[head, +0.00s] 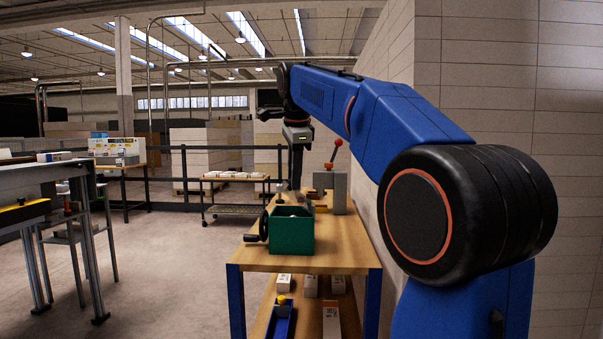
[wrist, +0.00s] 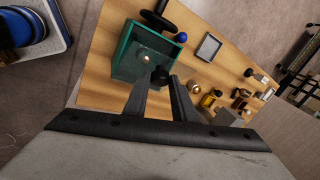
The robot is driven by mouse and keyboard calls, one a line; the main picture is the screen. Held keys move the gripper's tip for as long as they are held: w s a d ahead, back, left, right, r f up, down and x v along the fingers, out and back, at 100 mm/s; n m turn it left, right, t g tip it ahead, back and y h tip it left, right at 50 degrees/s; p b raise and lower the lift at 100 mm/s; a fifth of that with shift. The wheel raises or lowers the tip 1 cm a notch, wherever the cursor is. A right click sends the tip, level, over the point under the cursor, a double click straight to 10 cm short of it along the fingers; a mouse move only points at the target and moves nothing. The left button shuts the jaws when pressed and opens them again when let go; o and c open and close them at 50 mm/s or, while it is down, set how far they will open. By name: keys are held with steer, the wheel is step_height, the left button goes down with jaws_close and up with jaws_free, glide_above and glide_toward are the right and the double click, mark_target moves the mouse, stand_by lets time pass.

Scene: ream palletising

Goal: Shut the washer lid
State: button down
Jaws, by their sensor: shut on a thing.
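A green open-topped box (head: 292,236), which I take to be the washer, stands on the wooden bench; it also shows in the wrist view (wrist: 122,66), with a small pale round thing inside. My gripper (head: 297,186) points down just behind the box in the head view. In the wrist view its fingers (wrist: 160,84) are closed on a dark round knob (wrist: 160,74) at the box's edge. Whether that knob belongs to the lid cannot be told. The lid itself is not clearly visible, and the box's inside shows uncovered.
A black crank (head: 258,236) sticks out left of the box. A grey block with a red-knobbed lever (head: 336,154) stands behind, near the wall at right. A dark-framed tray (wrist: 208,46) and several small fittings lie on the bench (wrist: 235,62).

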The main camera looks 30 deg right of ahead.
steer(key=shift+w+a+f, duration=0.35)
steer(key=shift+w+a, duration=0.05)
steer(key=shift+a, duration=0.2)
steer(key=shift+w+a+f, duration=0.2)
steer(key=shift+w+a, duration=0.05)
steer(key=shift+a, duration=0.1)
steer(key=f+h, duration=0.1)
steer(key=w+a+f+g+h, duration=0.1)
steer(key=shift+a+n+g+h, duration=0.2)
steer(key=shift+n+g+h, duration=0.1)
steer(key=shift+w+a+f, duration=0.2)
steer(key=shift+a+f, duration=0.1)
steer(key=shift+f, duration=0.3)
steer(key=shift+w+a+f, duration=0.15)
steer(key=shift+a+f, duration=0.1)
steer(key=shift+f, duration=0.5)
steer(key=c, duration=1.5)
jaws_free()
steer(key=shift+w+a+f, duration=0.1)
steer(key=shift+w, duration=0.05)
steer(key=v, duration=1.7)
steer(key=shift+r, duration=0.4)
